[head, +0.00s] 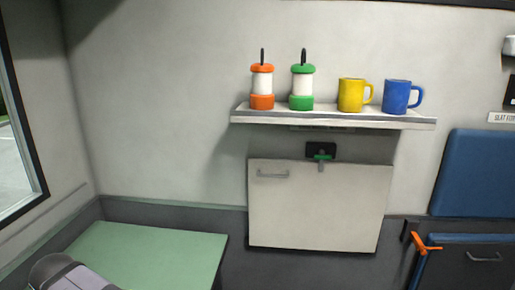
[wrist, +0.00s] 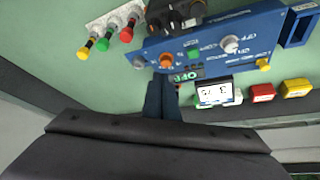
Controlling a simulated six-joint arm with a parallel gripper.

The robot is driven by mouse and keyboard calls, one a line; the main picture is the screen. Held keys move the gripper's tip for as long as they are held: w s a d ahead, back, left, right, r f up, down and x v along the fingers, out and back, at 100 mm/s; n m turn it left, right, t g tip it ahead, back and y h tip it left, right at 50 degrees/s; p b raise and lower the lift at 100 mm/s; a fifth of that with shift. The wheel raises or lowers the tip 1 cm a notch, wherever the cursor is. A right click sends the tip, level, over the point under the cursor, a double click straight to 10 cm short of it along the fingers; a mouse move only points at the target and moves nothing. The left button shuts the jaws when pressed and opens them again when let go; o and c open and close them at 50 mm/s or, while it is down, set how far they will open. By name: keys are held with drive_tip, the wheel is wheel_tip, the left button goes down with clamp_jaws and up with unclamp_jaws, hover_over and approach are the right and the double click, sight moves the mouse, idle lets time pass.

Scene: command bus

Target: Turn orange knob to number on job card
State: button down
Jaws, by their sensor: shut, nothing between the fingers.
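In the wrist view, the orange knob (wrist: 166,60) sits near the left end of a blue panel (wrist: 215,31). My gripper (wrist: 161,82) is shut and empty, with its dark fingertips just below the orange knob in the picture. I cannot tell whether they touch it. A white card (wrist: 214,92) with a dark border lies to the right of the fingers. It carries a mark like a 3 and smaller print that I cannot read for sure. The knob's pointer direction is too small to tell. The head view shows neither the knob nor my gripper.
The panel also bears green (wrist: 194,53), white (wrist: 229,44) and yellow (wrist: 263,63) knobs. Coloured levers (wrist: 104,44) stand to its left. Red (wrist: 262,92) and yellow (wrist: 296,87) blocks lie right of the card. The head view shows a shelf (head: 335,119) with lanterns and mugs.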

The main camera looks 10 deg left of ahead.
drive_tip(key=shift+f+b, duration=2.9)
drive_tip(key=shift+f, duration=0.45)
drive_tip(key=shift+a+r+p, duration=0.15)
drive_tip(key=shift+a+p, duration=0.1)
drive_tip(key=shift+p, duration=0.4)
drive_tip(key=shift+s+a+p, duration=0.35)
drive_tip(key=shift+s+p, duration=0.35)
drive_tip(key=shift+p, duration=1.1)
drive_tip(key=shift+d, duration=0.1)
drive_tip(key=shift+s+d+b, duration=0.25)
drive_tip(key=shift+b, duration=0.15)
wheel_tip(320, 180, up, 6)
drive_tip(key=p, duration=0.6)
